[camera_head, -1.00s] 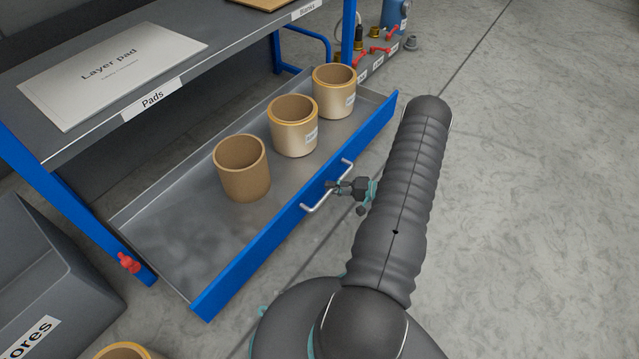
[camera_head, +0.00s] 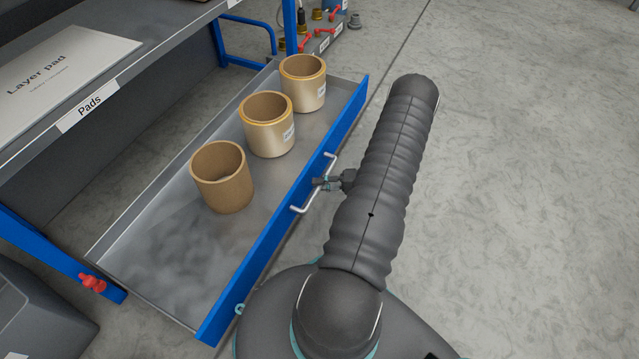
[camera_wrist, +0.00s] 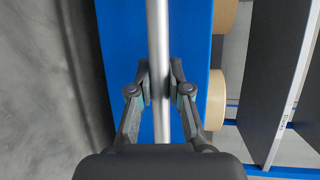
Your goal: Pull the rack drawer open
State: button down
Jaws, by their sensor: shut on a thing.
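The rack drawer (camera_head: 150,272) is a grey metal tray with a blue front, pulled well out from under the shelf. Its silver bar handle (camera_head: 299,209) is on the blue front. My gripper (camera_head: 318,183) is shut on the handle near its middle. In the wrist view the two fingers (camera_wrist: 160,82) close from both sides on the silver bar (camera_wrist: 158,30), with the blue drawer front (camera_wrist: 120,40) behind. Three tan cardboard cores stand upright in the drawer: a near one (camera_head: 222,178), a middle one (camera_head: 268,125) and a far one (camera_head: 303,84).
Above is a grey shelf with a layer pad (camera_head: 60,62) and a "Pads" label (camera_head: 88,107). A red knob (camera_head: 92,283) sits on the blue rack post. A grey bin (camera_head: 40,315) stands at lower left. The floor to the right is clear.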

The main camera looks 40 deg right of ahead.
jog(key=c, duration=1.1)
grip_release()
jog(key=v, duration=1.2)
jog(key=shift+w+r, duration=0.1)
